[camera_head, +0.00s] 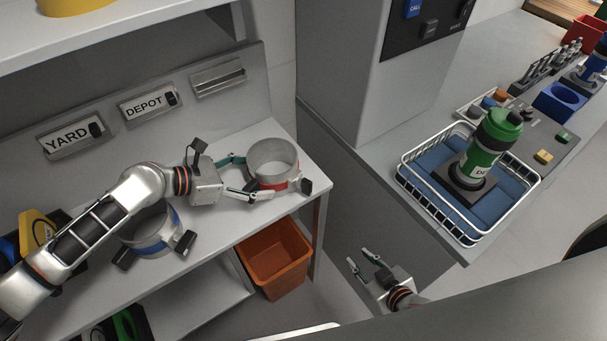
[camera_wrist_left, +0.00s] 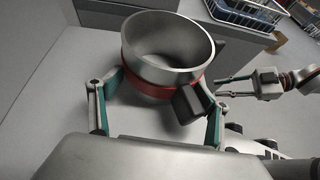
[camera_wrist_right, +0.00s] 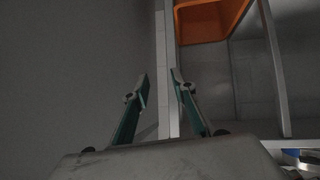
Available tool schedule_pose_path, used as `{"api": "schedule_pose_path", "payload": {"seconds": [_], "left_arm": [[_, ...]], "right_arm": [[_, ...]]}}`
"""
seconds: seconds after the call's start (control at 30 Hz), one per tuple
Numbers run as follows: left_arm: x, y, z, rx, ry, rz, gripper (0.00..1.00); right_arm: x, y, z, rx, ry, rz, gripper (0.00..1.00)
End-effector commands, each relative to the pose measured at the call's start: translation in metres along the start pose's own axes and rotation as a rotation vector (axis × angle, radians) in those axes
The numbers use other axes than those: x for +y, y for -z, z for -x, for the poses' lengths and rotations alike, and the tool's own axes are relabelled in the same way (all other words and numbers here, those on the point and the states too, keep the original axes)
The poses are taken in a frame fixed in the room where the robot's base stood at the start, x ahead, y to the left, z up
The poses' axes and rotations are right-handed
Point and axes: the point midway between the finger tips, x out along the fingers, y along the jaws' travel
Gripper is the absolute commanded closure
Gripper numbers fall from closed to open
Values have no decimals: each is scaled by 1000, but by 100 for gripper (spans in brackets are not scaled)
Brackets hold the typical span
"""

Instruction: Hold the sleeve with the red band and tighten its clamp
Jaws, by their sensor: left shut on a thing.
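The metal sleeve with the red band (camera_head: 273,161) stands upright at the right end of the shelf top. It also shows in the left wrist view (camera_wrist_left: 168,45), with its red band (camera_wrist_left: 140,84) and a dark clamp block (camera_wrist_left: 190,103) at its front right. My left gripper (camera_head: 254,177) is shut on the sleeve, one finger on each side. The clamp's dark knob (camera_head: 306,187) sticks out at the sleeve's right. My right gripper (camera_head: 361,262) is open and empty, low in front of the gap beside the shelf; its two fingers show apart in the right wrist view (camera_wrist_right: 159,85).
A sleeve with a blue band (camera_head: 150,238) stands on the shelf top under my left arm. An orange bin (camera_head: 274,262) sits below the shelf. Signs read YARD and DEPOT.

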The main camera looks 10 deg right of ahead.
Motion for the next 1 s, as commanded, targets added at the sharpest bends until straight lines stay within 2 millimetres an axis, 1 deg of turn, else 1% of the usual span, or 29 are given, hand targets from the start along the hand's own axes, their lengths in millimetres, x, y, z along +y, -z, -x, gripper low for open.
{"api": "schedule_pose_path", "payload": {"seconds": [0.47, 0.53, 0.6, 0.67, 0.77, 0.9, 0.97, 1.0], "left_arm": [[0, 2, 0, 3, 0, -1, 51], [0, 2, 0, 3, 0, -1, 51], [0, 2, 0, 3, 0, -1, 51], [0, 2, 0, 3, 0, -1, 51], [0, 2, 0, 3, 0, -1, 51], [0, 2, 0, 3, 0, -1, 51], [0, 2, 0, 3, 0, -1, 51], [0, 2, 0, 4, 0, -1, 51]], "right_arm": [[-3, 0, 0, -1, -2, -12, 74], [-2, 0, 0, 2, -4, 3, 74], [2, 4, 0, 17, -12, 49, 74], [8, 11, 0, 41, -25, 121, 74], [21, 28, 1, 100, -61, 308, 74], [38, 60, 6, 204, -136, 665, 74], [43, 74, 9, 248, -174, 825, 74], [46, 84, 12, 277, -200, 932, 74]]}}
